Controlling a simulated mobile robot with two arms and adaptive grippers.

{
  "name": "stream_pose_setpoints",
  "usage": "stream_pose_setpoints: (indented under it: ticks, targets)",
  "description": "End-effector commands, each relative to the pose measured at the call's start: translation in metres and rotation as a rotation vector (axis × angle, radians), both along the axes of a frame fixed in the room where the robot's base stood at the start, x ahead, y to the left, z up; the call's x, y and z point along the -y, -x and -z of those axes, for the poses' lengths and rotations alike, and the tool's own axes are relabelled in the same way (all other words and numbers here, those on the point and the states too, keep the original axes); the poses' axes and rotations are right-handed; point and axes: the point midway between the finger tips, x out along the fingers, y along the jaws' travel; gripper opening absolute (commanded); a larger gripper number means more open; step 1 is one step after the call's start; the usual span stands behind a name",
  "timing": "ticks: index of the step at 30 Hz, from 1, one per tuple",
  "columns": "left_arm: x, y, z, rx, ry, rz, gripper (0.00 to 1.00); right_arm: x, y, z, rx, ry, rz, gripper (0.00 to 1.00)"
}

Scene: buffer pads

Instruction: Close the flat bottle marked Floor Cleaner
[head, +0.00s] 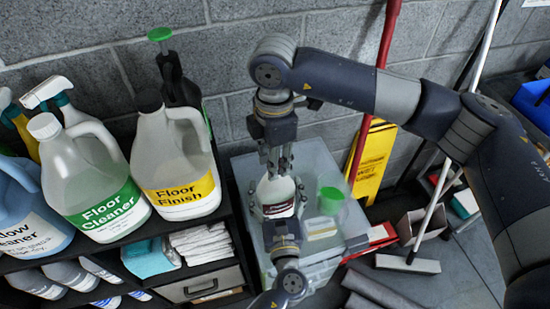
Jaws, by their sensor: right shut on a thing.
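A small white bottle (276,190) with a dark red label is at the grey bin; its label is too small to read. My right gripper (278,168) comes down from above and is shut at the bottle's top, where its fingers hide the neck and any cap. My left gripper (279,212) reaches in from the bottom, in front of the bottle's lower part; whether its fingers press on the bottle is unclear. A large jug (85,175) reading Floor Cleaner, with a green label and white cap, stands on the left shelf.
A Floor Finish jug (175,160) stands close on the left. A red pole (377,90), a yellow sign (375,160) and a broom are at the right.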

Motion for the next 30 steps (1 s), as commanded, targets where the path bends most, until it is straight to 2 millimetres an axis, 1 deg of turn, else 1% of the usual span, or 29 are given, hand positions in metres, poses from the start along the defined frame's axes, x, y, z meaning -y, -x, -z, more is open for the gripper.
stream_pose_setpoints:
  ticks: [6,9,12,16,24,27,28,30]
  targets:
    - [0.0002,0.0002,0.0003,0.000,0.000,0.001,0.14,-0.0042,0.0001,0.0007,-0.002,-0.005,0.363,0.24]
    - [0.0005,0.0002,0.0002,0.000,-0.001,0.002,0.14,-0.0054,-0.0004,0.0002,0.000,-0.009,0.486,0.24]
    - [0.0010,0.0004,0.0002,-0.001,-0.002,0.003,0.14,-0.0039,-0.0016,-0.0004,0.000,-0.008,0.566,0.24]
    - [0.0013,0.0004,0.0003,-0.001,-0.002,0.003,0.14,-0.0018,-0.0024,-0.0007,0.000,-0.005,0.614,0.24]
    - [0.0013,0.0005,0.0004,-0.001,-0.001,0.003,0.14,-0.0011,-0.0026,-0.0007,0.001,-0.003,0.618,0.24]
    - [0.0013,0.0005,0.0004,-0.001,-0.001,0.003,0.14,-0.0010,-0.0026,-0.0006,0.001,-0.003,0.617,0.49]
    - [0.0012,0.0005,0.0004,-0.001,-0.001,0.003,0.14,-0.0010,-0.0025,-0.0006,0.001,-0.003,0.617,0.51]
    - [0.0011,0.0005,0.0004,-0.001,-0.001,0.003,0.14,-0.0008,-0.0025,-0.0004,0.000,-0.002,0.617,0.51]
